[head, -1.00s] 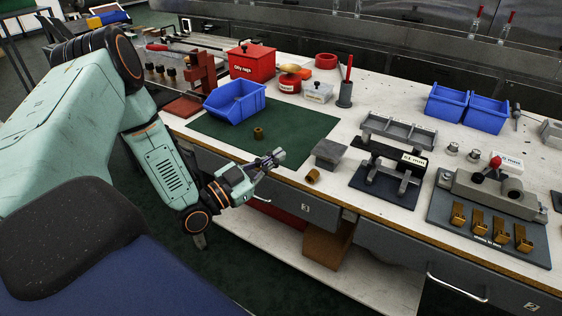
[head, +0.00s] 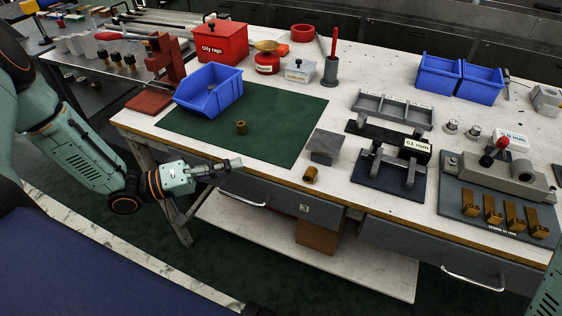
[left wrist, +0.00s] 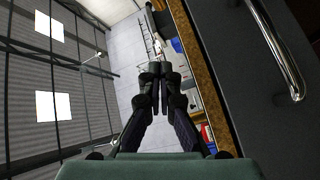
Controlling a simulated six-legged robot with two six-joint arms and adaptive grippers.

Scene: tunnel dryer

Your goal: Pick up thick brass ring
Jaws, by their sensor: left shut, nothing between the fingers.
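A small brass ring-like piece (head: 241,127) stands on the green mat (head: 285,140), right of the blue open bin (head: 210,102). A second brass piece (head: 311,174) lies near the table's front edge, beside a grey block (head: 325,147). I cannot tell for certain which is the thick brass ring. My left gripper (head: 236,163) is shut and empty at the table's front edge, nearer to me than the mat and apart from both pieces. In the left wrist view its fingers (left wrist: 160,72) are together; neither brass piece shows there. My right gripper is out of view.
A red rags box (head: 220,42), a red can (head: 267,63) and a grey holder (head: 330,72) stand behind the mat. Dark V-block stands (head: 395,170) are to the right. Drawer handles (head: 475,280) stick out in front. The mat's middle is mostly clear.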

